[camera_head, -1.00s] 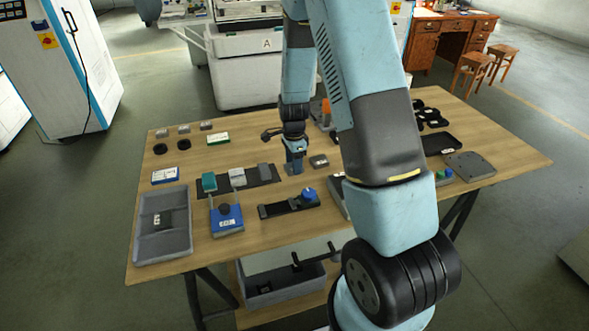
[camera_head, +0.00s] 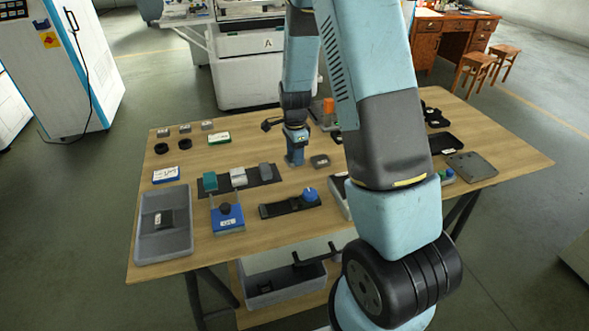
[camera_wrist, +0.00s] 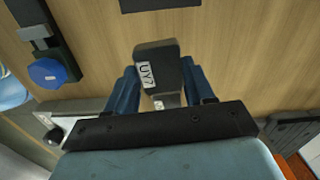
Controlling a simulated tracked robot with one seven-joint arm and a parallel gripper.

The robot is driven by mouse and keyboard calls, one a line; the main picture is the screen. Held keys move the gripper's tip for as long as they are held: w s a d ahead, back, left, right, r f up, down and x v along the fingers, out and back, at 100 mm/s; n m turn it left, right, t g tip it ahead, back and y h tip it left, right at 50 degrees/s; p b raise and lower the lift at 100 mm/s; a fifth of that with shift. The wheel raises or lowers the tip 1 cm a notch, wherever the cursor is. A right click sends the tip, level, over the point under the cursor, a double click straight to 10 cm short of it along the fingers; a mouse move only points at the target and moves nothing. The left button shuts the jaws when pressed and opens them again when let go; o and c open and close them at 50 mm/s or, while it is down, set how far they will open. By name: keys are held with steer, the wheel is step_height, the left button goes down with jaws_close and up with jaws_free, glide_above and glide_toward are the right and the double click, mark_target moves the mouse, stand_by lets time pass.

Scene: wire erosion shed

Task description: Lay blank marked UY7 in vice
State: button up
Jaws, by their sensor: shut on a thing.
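My gripper (camera_wrist: 160,88) is shut on a dark grey blank (camera_wrist: 158,62), with a blue finger on each side of it. A white label on the blank reads UY7. In the head view my gripper (camera_head: 295,158) is over the middle of the table, and the blank is hardly visible there. A black slide-like fixture with a blue knob, apparently the vice (camera_head: 280,209), lies nearer the front edge, apart from the gripper. It also shows at the upper left of the wrist view (camera_wrist: 47,35), with a grey piece across it.
A black mat (camera_head: 264,180) with teal, white and grey blocks lies left of my gripper. A blue fixture (camera_head: 228,222) and a grey tray (camera_head: 181,241) are farther left. A small dark block (camera_head: 319,161) is close on the right. My arm hides part of the table's right side.

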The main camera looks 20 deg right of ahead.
steer(key=shift+r, duration=1.7)
steer(key=shift+s, duration=0.1)
